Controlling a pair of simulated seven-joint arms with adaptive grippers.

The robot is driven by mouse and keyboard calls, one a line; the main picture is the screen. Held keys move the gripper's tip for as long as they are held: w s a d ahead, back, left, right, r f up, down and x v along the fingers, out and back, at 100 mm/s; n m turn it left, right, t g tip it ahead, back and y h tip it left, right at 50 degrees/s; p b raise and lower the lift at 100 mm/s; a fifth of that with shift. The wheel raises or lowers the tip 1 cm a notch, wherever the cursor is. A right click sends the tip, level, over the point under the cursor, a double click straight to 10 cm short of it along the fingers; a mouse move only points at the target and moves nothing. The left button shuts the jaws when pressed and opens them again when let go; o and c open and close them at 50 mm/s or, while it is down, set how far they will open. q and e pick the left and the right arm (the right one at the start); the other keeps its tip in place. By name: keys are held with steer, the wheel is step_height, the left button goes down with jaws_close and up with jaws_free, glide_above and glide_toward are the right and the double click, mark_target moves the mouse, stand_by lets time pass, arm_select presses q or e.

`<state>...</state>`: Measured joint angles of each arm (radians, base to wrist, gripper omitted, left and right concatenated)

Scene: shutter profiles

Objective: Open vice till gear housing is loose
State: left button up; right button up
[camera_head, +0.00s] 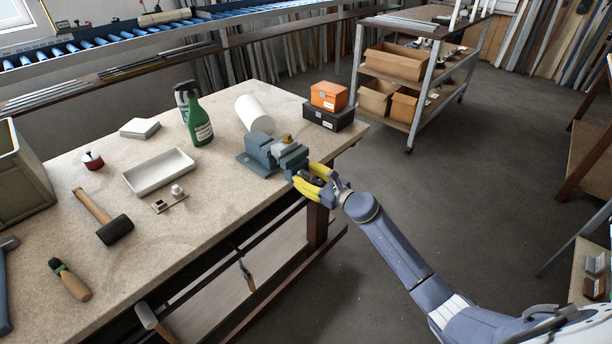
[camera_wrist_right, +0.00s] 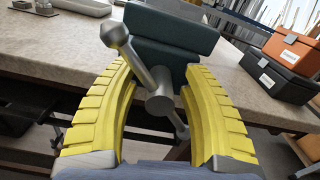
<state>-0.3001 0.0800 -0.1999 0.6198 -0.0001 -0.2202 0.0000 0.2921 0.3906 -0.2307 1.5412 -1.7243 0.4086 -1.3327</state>
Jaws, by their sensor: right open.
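The blue-grey vice (camera_head: 262,154) stands at the table's front right edge, and its front jaw (camera_wrist_right: 170,42) fills the top of the right wrist view. The gear housing (camera_head: 284,142), small and brass and grey, sits at the top of the vice between its jaws; whether it is gripped or loose I cannot tell. My right gripper (camera_head: 308,180) is at the front of the vice with its yellow fingers open. In the right wrist view the fingers (camera_wrist_right: 165,105) stand on either side of the vice's screw and tilted metal handle bar (camera_wrist_right: 124,52). My left gripper is not in view.
A white tray (camera_head: 160,172), a mallet (camera_head: 103,215) and small parts lie to the left. Floor right of the table is open.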

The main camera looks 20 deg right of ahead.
jaws_close()
